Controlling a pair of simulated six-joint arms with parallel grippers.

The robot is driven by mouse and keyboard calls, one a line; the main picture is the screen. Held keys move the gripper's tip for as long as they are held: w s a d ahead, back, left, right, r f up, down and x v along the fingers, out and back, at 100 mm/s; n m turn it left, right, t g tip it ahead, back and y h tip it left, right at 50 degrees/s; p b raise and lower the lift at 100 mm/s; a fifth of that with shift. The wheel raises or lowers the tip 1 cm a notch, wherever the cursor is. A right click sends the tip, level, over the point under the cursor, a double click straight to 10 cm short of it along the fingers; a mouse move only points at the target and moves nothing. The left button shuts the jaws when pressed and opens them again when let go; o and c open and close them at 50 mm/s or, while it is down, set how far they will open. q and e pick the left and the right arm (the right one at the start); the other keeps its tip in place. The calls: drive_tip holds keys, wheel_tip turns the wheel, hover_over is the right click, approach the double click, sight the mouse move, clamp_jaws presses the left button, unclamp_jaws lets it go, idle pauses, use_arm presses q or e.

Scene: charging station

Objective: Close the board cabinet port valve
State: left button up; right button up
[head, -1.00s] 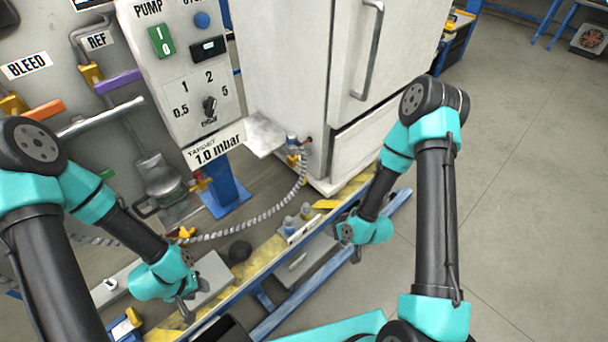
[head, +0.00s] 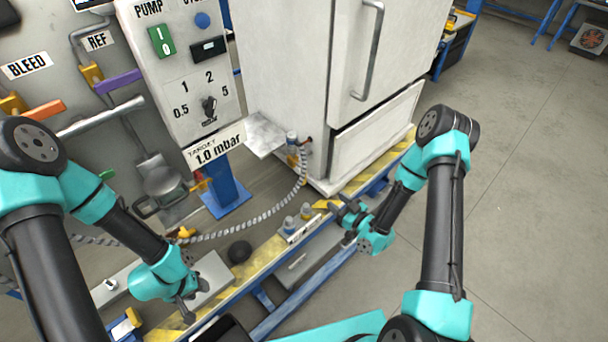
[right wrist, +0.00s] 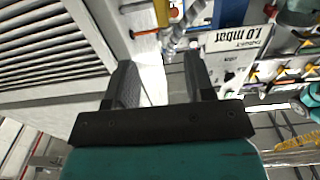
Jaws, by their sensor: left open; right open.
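No label in view names the cabinet port valve. A small yellow valve with a red handle (head: 201,186) sits above the board end; I cannot tell which one is meant. My right gripper (head: 343,213) is open and empty, below the cabinet's lower front. In the right wrist view its spread fingers (right wrist: 162,82) have the hose (right wrist: 174,42) beyond them. My left gripper (head: 188,304) is open and empty, low by a grey block.
The board carries BLEED and REF valves with orange (head: 42,112) and purple (head: 118,82) handles. A pump control box (head: 190,70) stands in the middle. Small bottles (head: 290,224) stand on the yellow-striped ledge (head: 262,256). Open floor (head: 530,190) lies to the right.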

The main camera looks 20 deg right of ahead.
sight(305, 175)
drive_tip(key=x, duration=1.7)
drive_tip(key=shift+w+r, duration=0.1)
drive_tip(key=shift+w, duration=0.05)
clamp_jaws()
